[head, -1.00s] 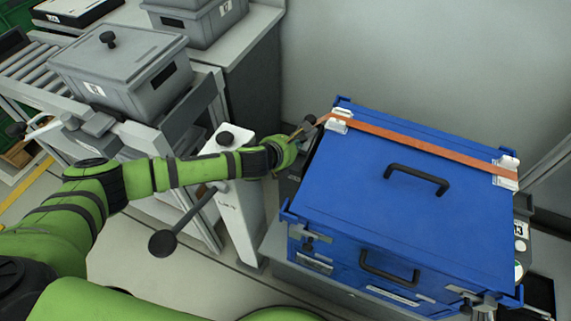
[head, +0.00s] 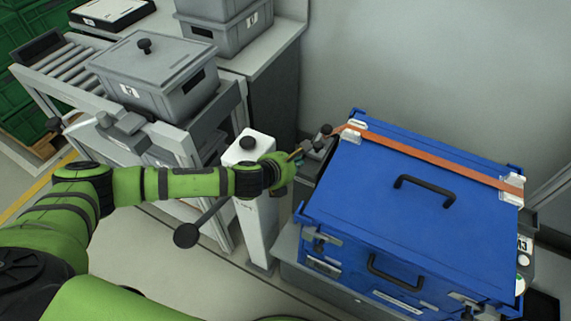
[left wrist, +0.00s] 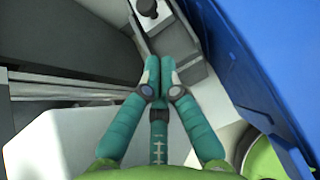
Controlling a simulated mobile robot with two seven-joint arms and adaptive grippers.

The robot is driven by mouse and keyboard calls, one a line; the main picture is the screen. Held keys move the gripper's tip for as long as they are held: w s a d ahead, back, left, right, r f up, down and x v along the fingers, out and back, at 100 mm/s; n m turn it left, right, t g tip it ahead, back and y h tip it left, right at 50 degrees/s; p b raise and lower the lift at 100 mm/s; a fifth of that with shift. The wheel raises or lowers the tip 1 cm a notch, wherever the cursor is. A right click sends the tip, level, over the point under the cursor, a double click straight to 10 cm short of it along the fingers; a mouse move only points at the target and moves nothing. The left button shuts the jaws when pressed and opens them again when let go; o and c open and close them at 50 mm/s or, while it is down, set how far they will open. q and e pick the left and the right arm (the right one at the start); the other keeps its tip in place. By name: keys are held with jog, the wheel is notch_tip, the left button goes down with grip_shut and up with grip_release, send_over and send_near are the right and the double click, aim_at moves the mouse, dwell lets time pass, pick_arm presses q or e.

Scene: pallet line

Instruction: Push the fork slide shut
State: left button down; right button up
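A grey metal part with a black knob (head: 326,130) sits beside the left side of the blue case; it may be the fork slide, but I cannot tell for sure. The knob also shows at the top of the left wrist view (left wrist: 147,8). My left gripper (head: 297,155) is just left of the case, near this part. In the left wrist view its teal fingers (left wrist: 160,66) are together, with nothing visible between them. The tips point at the pale grey part below the knob; contact cannot be made out. My right gripper is not in view.
The blue case (head: 375,185) with black handles and an orange strap (head: 435,160) stands close on the right. A grey lidded bin (head: 155,85) rests by the roller conveyor (head: 70,65) at the left.

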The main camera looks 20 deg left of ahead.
pick_arm(q)
jog(key=shift+v, duration=2.4)
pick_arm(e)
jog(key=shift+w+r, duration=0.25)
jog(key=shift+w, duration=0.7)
